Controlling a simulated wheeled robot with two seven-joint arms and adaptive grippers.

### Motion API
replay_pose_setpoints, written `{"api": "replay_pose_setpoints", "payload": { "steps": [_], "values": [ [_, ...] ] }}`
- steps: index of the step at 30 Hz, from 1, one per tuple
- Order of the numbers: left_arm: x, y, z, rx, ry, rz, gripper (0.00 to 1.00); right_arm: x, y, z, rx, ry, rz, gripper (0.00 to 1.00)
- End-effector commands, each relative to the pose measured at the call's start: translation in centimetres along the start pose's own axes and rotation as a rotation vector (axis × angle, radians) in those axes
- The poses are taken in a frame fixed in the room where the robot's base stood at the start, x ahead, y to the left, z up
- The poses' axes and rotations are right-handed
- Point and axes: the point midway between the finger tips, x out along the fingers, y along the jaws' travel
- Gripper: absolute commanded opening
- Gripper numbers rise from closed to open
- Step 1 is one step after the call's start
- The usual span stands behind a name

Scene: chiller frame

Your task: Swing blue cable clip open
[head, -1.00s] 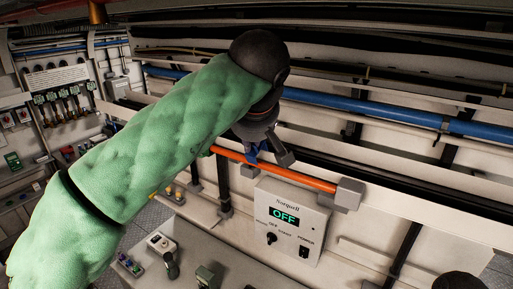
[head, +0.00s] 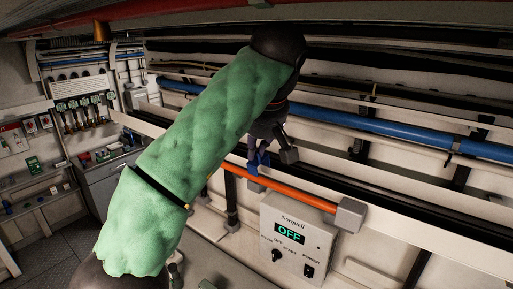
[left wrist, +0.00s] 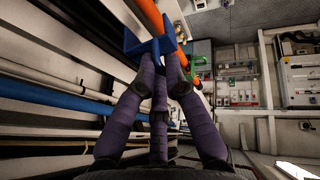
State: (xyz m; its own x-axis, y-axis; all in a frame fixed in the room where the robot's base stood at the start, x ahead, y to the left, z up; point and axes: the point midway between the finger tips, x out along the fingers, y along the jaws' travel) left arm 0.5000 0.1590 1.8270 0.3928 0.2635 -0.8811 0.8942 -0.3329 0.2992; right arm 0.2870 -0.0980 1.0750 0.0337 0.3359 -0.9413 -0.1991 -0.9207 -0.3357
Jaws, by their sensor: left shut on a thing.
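The blue cable clip (head: 258,163) sits at the orange cable (head: 300,193), below my left gripper (head: 257,153). In the left wrist view the clip (left wrist: 132,44) shows as angled blue plates beside the orange cable (left wrist: 152,12). My left gripper (left wrist: 160,66) has its purple fingers closed together on the lower edge of the clip. The fingertips hide part of that edge. I cannot tell how far the clip stands open. My right gripper is not in view.
A white control box (head: 297,238) reading OFF hangs below the orange cable. A grey block (head: 350,215) holds the cable's right end. A blue pipe (head: 380,128) and black cables run along the racks behind. Shelves with small parts stand at the left.

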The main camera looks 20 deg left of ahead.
Motion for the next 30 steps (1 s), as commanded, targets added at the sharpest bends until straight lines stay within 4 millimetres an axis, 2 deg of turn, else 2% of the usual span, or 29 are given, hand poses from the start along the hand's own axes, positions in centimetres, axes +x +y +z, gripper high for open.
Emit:
{"api": "replay_pose_setpoints", "payload": {
  "steps": [2, 3, 5, 16, 22, 30],
  "values": [
    [0.0, 0.0, 0.0, 0.000, 0.000, -0.002, 0.00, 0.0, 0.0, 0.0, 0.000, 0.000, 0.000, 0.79],
    [0.0, 0.0, 0.0, 0.000, 0.000, -0.002, 0.17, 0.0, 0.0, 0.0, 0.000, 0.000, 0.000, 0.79],
    [0.0, 0.0, 0.0, 0.000, 0.000, -0.002, 0.30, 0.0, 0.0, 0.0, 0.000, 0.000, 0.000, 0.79],
    [-0.1, 0.0, 0.0, 0.000, 0.000, 0.000, 0.30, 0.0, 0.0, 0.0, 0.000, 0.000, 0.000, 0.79],
    [-1.2, 0.1, 0.1, 0.001, -0.001, 0.001, 0.30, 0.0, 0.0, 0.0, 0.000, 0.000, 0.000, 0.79],
    [-3.3, -2.4, 3.1, 0.005, -0.001, 0.001, 0.30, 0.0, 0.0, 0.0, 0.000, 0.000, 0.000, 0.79]
  ]
}}
